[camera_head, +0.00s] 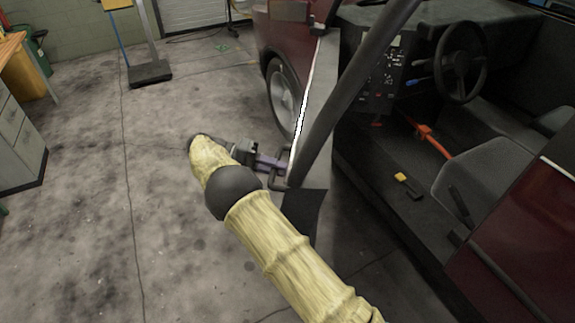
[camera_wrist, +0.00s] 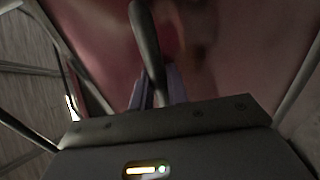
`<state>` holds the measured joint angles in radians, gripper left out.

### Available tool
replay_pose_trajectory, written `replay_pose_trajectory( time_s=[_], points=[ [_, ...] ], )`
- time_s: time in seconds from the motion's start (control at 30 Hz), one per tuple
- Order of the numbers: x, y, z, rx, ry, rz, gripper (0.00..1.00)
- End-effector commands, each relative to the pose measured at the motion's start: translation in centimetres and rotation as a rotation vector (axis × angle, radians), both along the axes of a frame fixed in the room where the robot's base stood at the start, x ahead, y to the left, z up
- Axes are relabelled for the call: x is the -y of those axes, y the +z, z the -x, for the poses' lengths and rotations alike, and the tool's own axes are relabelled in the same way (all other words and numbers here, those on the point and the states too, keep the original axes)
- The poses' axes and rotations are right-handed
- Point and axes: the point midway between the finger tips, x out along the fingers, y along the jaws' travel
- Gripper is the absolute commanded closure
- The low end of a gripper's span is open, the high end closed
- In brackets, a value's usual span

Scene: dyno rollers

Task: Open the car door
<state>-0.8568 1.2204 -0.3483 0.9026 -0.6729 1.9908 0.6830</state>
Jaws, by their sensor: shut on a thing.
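The car door (camera_head: 318,95) stands swung outward, seen nearly edge-on, with the car's interior exposed to its right. Its red outer panel (camera_wrist: 250,50) fills much of the wrist view. My gripper (camera_head: 277,164) is at the door's outer side, near its free end. The purple fingers (camera_wrist: 160,88) are shut on the dark door handle (camera_wrist: 147,40), which runs up between them in the wrist view. The exact finger contact is partly hidden by the handle and gripper body.
The car's interior shows a steering wheel (camera_head: 461,62), a seat (camera_head: 485,180) and an orange lever (camera_head: 432,141). A drawer cabinet (camera_head: 18,145) stands at the far left and a post with a dark base (camera_head: 150,74) at the back. The floor left of my arm is clear.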

Motion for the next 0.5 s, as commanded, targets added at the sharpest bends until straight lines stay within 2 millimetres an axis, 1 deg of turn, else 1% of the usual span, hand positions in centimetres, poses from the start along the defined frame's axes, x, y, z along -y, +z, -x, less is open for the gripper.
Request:
replay_pose_trajectory(
  time_s=[0.2, 0.5],
  points=[
    [-0.77, -0.07, 0.16, 0.002, 0.001, 0.000, 1.00],
    [-0.92, -0.01, 0.19, 0.004, 0.004, 0.001, 1.00]
  ],
)
